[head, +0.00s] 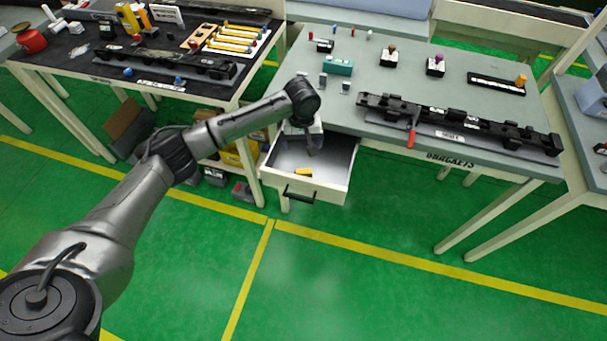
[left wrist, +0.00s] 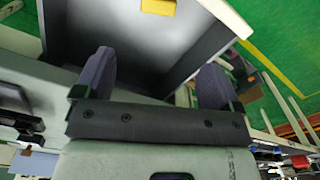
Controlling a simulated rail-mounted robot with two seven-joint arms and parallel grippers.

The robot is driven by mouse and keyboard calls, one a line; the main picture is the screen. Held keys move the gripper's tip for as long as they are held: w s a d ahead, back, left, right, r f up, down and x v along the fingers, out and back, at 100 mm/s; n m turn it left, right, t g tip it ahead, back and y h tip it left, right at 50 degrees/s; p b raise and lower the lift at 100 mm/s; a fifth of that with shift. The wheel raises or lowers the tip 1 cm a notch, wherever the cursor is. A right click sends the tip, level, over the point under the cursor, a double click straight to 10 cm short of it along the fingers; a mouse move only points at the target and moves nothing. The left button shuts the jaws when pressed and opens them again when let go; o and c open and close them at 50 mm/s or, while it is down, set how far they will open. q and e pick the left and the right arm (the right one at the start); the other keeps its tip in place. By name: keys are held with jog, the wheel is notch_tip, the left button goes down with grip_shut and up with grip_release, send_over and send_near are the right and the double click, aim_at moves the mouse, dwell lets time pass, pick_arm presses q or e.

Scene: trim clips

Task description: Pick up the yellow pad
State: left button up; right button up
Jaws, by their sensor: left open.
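The yellow pad (head: 303,173) lies on the floor of the open drawer (head: 329,192), near its front. In the left wrist view the pad (left wrist: 158,7) shows at the top edge, partly cut off. My left gripper (head: 312,150) reaches down over the back part of the drawer, behind the pad. In the left wrist view its two fingers (left wrist: 155,82) are spread apart with nothing between them, and the pad lies beyond them. My right gripper is not in view.
The drawer has raised walls and a dark handle (head: 299,196) in front. The grey bench top (head: 440,95) above it carries a long black part (head: 460,122) and several small blocks. A dark bench (head: 90,65) stands at left. Green floor in front is clear.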

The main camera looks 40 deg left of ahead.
pick_arm(q)
jog(key=b, duration=0.2)
send_over(303, 169)
notch_tip(303, 169, down, 7)
jog(key=shift+a+f, duration=0.1)
jog(key=shift+f, duration=0.65)
jog(key=shift+w+f+b, duration=0.1)
jog(key=shift+f+b, duration=1.1)
jog(key=shift+f, duration=1.4)
jog(key=c, duration=1.1)
jog(key=shift+r, duration=0.15)
